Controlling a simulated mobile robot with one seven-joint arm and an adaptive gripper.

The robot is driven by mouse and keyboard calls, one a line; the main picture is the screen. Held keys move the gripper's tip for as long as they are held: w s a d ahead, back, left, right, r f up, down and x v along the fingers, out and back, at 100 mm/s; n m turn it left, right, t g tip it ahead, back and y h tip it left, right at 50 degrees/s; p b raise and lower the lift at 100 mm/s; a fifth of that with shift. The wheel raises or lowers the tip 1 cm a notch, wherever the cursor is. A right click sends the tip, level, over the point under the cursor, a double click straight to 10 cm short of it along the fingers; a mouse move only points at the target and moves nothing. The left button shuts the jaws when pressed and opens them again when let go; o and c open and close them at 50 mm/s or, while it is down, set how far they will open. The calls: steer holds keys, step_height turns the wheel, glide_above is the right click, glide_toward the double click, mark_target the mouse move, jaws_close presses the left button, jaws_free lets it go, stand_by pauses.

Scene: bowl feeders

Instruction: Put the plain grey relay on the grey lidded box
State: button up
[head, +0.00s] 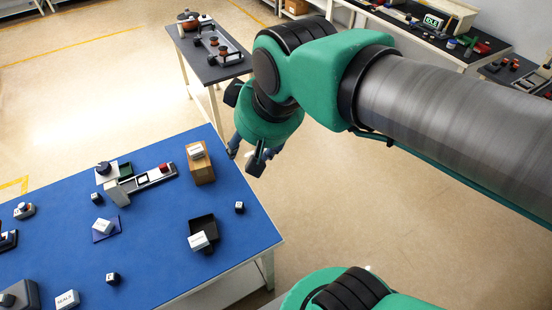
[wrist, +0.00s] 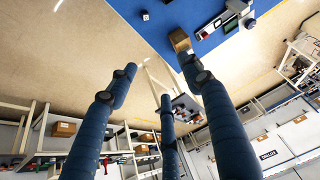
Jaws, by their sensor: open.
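My gripper (head: 247,158) hangs open and empty above the floor, just past the right edge of the blue table (head: 150,240). In the wrist view its three blue fingers (wrist: 158,80) are spread apart with nothing between them. A dark grey box (head: 22,294) with a black knob-like part stands at the table's lower left, cut by the picture edge; it may be the grey lidded box. I cannot make out a plain grey relay. Small dark cubes with pale tops stand at the right (head: 239,207), front (head: 112,278) and left-middle (head: 96,198); their markings are too small to read.
A wooden block (head: 201,171) bears a white labelled piece. A black tray (head: 202,226) has another white piece at it. A blue mat (head: 105,236), a grey fixture (head: 140,185) and a white SEALS box (head: 67,299) are also on the table. A dark side table (head: 225,70) stands behind.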

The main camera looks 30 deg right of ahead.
steer(key=s+d+f+m, duration=0.1)
steer(key=s+d+f, duration=0.1)
steer(key=s, duration=0.3)
steer(key=shift+s+d+h, duration=0.15)
steer(key=shift+d+h, duration=0.15)
steer(key=shift+d, duration=0.3)
stand_by(0.7)
